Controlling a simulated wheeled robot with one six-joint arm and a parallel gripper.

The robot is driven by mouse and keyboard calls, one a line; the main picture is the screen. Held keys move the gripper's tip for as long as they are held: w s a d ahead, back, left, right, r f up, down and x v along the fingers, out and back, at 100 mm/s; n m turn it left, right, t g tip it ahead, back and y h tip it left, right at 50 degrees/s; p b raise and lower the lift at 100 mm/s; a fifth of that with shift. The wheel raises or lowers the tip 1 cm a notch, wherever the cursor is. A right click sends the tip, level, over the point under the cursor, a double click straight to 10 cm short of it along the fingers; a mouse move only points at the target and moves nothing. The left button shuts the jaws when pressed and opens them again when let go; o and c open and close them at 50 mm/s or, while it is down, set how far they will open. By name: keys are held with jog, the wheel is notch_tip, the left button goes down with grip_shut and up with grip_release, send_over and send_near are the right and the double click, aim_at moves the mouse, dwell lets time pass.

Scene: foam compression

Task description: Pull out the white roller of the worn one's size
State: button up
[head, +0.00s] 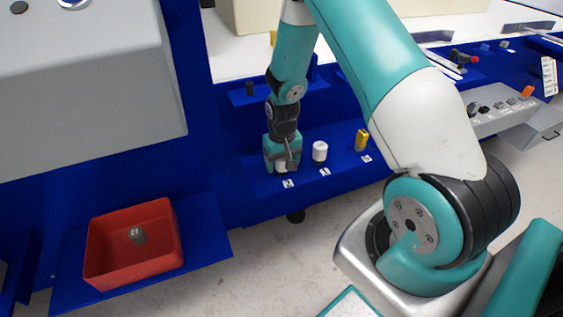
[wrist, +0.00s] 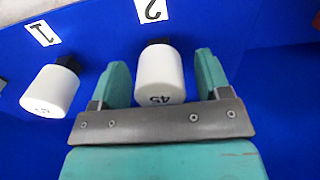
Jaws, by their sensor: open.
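A white roller (wrist: 158,75) marked 45 sits on a dark holder at label 2 (wrist: 151,9) in the wrist view. My gripper (wrist: 162,88) is open, with one finger on each side of this roller and a gap showing at both sides. In the head view my gripper (head: 283,160) hides most of that roller. A second white roller (head: 320,152) stands at label 1 (head: 325,171); it also shows in the wrist view (wrist: 50,92), its marking too blurred to read. A grey worn roller (head: 137,236) lies in the red bin (head: 103,273); its marking is unreadable.
A yellow part (head: 362,140) stands right of the rollers on the blue shelf (head: 341,180). A grey box (head: 80,90) fills the upper left. A control panel (head: 500,108) with knobs is at the right. Open shelf lies left of my gripper.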

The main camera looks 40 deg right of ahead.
dwell(0.3)
jog(key=c, duration=1.2)
jog(key=shift+r+p, duration=2.85)
jog(key=shift+r, duration=0.2)
